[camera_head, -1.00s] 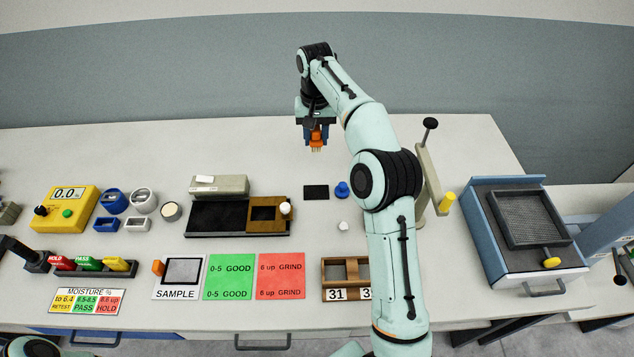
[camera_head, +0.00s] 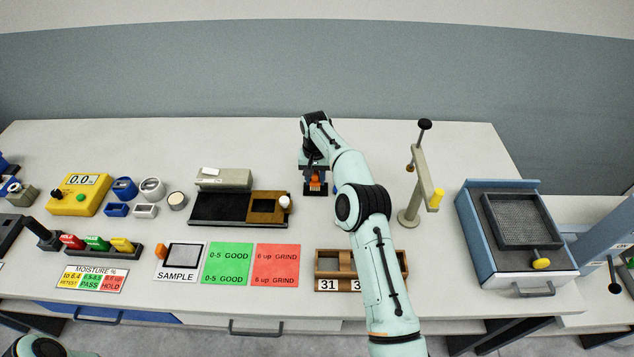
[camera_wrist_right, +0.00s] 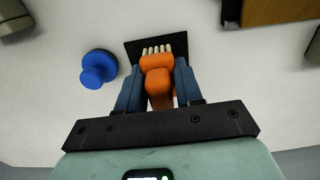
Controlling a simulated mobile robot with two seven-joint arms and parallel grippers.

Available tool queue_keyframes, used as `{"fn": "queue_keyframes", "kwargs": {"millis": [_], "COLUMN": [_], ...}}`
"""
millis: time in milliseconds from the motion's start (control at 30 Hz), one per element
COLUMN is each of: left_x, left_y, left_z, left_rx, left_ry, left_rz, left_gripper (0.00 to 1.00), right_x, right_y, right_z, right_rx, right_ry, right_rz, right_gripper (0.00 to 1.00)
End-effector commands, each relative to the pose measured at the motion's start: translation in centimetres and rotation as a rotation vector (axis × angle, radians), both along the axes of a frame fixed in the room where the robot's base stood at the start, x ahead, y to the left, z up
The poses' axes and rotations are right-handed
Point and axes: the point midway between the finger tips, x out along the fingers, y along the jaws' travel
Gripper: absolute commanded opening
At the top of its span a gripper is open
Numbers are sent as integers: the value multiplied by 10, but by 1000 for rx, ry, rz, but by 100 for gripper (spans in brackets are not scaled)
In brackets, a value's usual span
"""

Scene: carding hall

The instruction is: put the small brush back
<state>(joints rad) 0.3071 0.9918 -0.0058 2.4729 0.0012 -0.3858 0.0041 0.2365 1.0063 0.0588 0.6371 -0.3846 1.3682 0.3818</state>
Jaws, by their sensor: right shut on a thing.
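The small brush has an orange handle and pale bristles. My right gripper (camera_head: 315,182) is shut on the brush (camera_head: 315,187) at the back middle of the table. In the right wrist view, the brush (camera_wrist_right: 157,72) sits between the two blue fingers of the gripper (camera_wrist_right: 158,88), bristles pointing away from the wrist. A small black mat (camera_wrist_right: 135,45) lies beneath the bristles; it also shows under the gripper in the head view (camera_head: 308,193). I cannot tell whether the bristles touch the mat. My left gripper is not in view.
A blue knobbed piece (camera_wrist_right: 97,68) stands close beside the mat. A black and brown tray (camera_head: 218,208) lies left of the gripper. A grey stand with a lever (camera_head: 412,195) and a blue sieve box (camera_head: 480,245) are to the right. The table behind the gripper is clear.

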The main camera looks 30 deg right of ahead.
Motion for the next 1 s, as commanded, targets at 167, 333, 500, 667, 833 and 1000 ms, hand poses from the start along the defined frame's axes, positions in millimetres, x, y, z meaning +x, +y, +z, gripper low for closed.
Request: {"fn": "queue_keyframes", "kwargs": {"millis": [167,333,500,667,833,1000], "left_x": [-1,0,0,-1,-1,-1], "left_y": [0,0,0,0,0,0], "left_z": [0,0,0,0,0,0], "left_rx": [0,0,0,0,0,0], "left_ry": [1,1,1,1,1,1], "left_rz": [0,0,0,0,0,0], "left_gripper": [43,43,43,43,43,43], "right_x": [3,3,3,3,3,1], "right_y": [0,0,0,0,0,0], "right_z": [-17,-16,-19,-19,-19,-5], "right_rx": [-1,-1,-1,-1,-1,-1], "right_ry": [-1,-1,-1,1,1,-2], "right_rz": [-2,-1,-1,-1,-1,-1], "right_gripper": [2,2,45,61,61,61]}}
